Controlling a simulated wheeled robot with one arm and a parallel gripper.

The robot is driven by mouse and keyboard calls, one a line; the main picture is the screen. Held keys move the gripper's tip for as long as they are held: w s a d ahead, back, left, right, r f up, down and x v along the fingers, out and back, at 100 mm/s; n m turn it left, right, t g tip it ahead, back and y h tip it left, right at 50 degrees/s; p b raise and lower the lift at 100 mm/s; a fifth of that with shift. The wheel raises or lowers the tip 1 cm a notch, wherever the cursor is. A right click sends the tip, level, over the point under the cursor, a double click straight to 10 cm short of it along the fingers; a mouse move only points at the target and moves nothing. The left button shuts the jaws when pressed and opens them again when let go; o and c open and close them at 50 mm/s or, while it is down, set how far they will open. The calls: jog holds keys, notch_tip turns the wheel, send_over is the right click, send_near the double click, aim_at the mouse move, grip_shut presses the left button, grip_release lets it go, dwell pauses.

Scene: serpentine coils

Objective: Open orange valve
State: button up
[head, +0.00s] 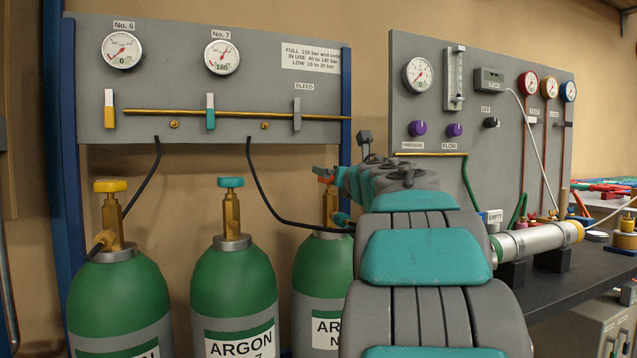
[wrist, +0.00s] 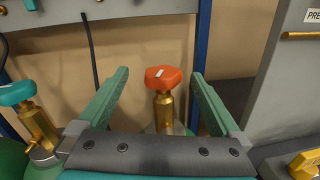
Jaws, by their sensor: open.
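The orange valve (wrist: 163,78) is an orange handwheel with a white mark on a brass stem. In the wrist view it stands upright between my gripper's two green fingers, with clear space on both sides. My gripper (wrist: 163,82) is open and empty around it; I cannot tell how far ahead the valve lies. In the head view the orange valve (head: 326,174) tops the third green argon cylinder (head: 320,260), and my gripper (head: 335,185) is beside it. My arm hides part of that valve and cylinder.
A teal valve (head: 231,182) and a yellow valve (head: 110,186) top the cylinders to the left. A gauge panel (head: 260,90) with black hoses stands behind. A blue post (wrist: 202,45) rises behind the orange valve. A workbench (head: 560,295) with a metal tube is at right.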

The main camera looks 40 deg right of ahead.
jog(key=shift+w+d+f+n+y, duration=0.2)
jog(key=shift+d+f+n, duration=0.1)
jog(key=shift+n, duration=0.2)
jog(key=shift+w+d+f+n+y, duration=0.15)
jog(key=shift+w+f+n, duration=0.1)
jog(key=shift+n, duration=0.25)
jog(key=shift+w, duration=0.1)
jog(key=p+x, duration=0.1)
jog(key=x, duration=0.5)
jog(key=shift+w+r, duration=0.15)
jog(key=shift+w+d+p, duration=0.2)
jog(key=shift+w+p, duration=0.1)
jog(key=shift+w, duration=0.2)
jog(key=c, duration=1.3)
jog(key=shift+c, duration=0.2)
